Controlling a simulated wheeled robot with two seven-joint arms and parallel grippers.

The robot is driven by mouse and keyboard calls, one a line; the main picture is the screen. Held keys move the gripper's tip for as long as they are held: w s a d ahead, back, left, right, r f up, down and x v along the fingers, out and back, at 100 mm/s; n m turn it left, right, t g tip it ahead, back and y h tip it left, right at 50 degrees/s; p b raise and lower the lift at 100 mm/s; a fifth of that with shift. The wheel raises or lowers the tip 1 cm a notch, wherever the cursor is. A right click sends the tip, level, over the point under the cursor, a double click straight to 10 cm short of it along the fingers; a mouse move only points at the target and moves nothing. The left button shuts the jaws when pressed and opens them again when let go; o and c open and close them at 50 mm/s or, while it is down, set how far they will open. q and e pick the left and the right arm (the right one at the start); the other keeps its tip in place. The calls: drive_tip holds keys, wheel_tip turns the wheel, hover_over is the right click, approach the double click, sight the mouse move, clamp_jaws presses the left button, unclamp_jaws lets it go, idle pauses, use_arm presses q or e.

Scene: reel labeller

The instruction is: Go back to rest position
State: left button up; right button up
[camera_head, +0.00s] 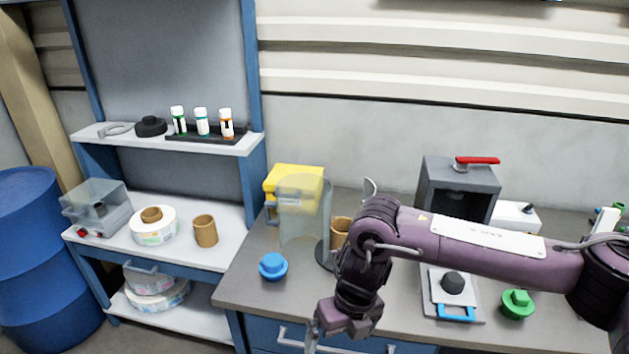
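My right arm, purple and black, reaches in from the right across the grey workbench (255,300). My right gripper (345,322) hangs low at the bench's front edge, over the blue drawer front. Its fingers are partly hidden and I cannot tell whether they are open or shut. No held object shows. My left gripper is not in view.
Near the arm stand a blue knob (272,266), a clear cylinder (303,212), a cardboard core (340,230), a dark machine with red lever (478,161) and a green knob (516,303). A shelf (215,145) and blue barrel (30,255) are left.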

drive_tip(key=w+a+f+m+t+y+b, duration=0.1)
drive_tip(key=w+a+f+m+y+b, duration=0.3)
drive_tip(key=a+f+m+y, duration=0.7)
drive_tip(key=w+d+f+m+t+h, duration=0.1)
drive_tip(key=d+f+m+t+h, duration=0.1)
drive_tip(key=f+m, duration=0.55)
drive_tip(key=w+d+f+m+t+h, duration=0.1)
drive_tip(key=d+f+m+t+h, duration=0.3)
drive_tip(key=f, duration=0.7)
drive_tip(key=s+d+f+m+g+h+b, duration=0.1)
drive_tip(key=s+d+f+m, duration=0.4)
drive_tip(key=s+f, duration=0.3)
drive_tip(key=s+d+f+m+g+h+b, duration=0.1)
drive_tip(key=s+d+f+m, duration=0.4)
drive_tip(key=f, duration=0.5)
drive_tip(key=s+d+f+m+g+h, duration=0.1)
drive_tip(key=s+d+f, duration=0.3)
drive_tip(key=s, duration=0.6)
drive_tip(key=s+d+f+m+g+h, duration=0.1)
drive_tip(key=s+d+f+m+h, duration=0.1)
drive_tip(key=s, duration=0.8)
drive_tip(key=s+d+f+m+g+h, duration=0.1)
drive_tip(key=s+d+f+m, duration=0.2)
drive_tip(key=s+d+f, duration=0.3)
drive_tip(key=s+d, duration=0.1)
drive_tip(key=s, duration=0.3)
drive_tip(key=shift+d+g+h+b, duration=0.15)
drive_tip(key=shift+g+h+b, duration=0.15)
drive_tip(key=shift+g+h, duration=0.1)
